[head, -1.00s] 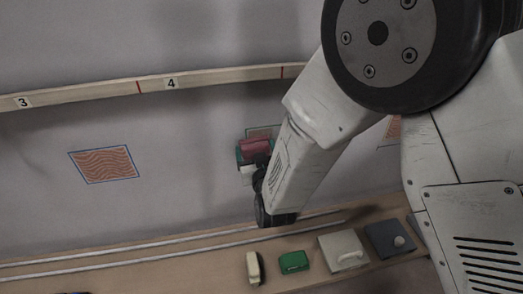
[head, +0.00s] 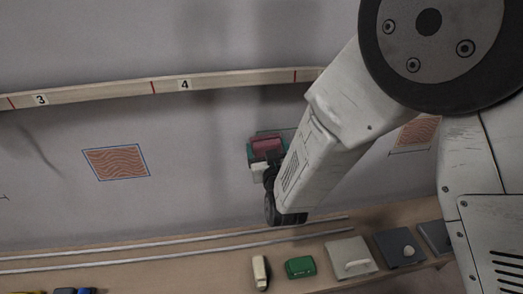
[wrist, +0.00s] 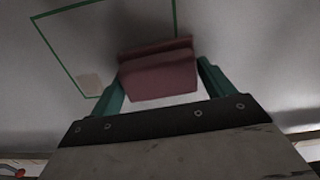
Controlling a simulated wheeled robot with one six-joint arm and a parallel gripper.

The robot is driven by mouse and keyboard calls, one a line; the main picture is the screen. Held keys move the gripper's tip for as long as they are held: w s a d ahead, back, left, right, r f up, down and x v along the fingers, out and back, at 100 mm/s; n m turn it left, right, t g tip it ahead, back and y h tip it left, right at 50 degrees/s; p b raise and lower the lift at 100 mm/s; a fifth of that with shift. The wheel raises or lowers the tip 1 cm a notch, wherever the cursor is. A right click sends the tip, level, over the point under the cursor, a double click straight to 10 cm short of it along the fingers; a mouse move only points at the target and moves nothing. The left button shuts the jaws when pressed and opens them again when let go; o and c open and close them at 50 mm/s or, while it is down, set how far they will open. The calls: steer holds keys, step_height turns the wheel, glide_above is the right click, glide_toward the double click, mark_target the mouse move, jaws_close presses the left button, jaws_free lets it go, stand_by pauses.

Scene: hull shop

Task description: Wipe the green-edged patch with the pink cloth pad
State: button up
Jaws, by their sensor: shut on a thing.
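My gripper (wrist: 160,82) has teal fingers shut on the pink cloth pad (wrist: 158,68), held up at the wall. In the head view the pad (head: 266,145) covers part of the green-edged patch (head: 288,132). In the wrist view the green outline (wrist: 62,58) runs to the left of and above the pad. The area inside it is mostly plain grey, with a small pale brown spot (wrist: 89,84) near the lower left corner. I cannot tell whether the pad touches the wall.
A blue-edged patch (head: 117,162) with wavy brown marks is left on the wall. Another brown patch (head: 417,132) is right, partly behind my arm. A numbered strip (head: 110,92) crosses above.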

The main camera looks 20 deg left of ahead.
steer(key=w+d, duration=0.6)
steer(key=d, duration=0.4)
steer(key=shift+w+d, duration=0.25)
steer(key=shift+d, duration=0.15)
stand_by(0.9)
steer(key=shift+f, duration=0.1)
steer(key=shift+o, duration=0.7)
steer(key=shift+c, duration=0.7)
steer(key=shift+s, duration=0.1)
steer(key=shift+s+d, duration=0.3)
steer(key=shift+s, duration=0.15)
steer(key=shift+v, duration=2.5)
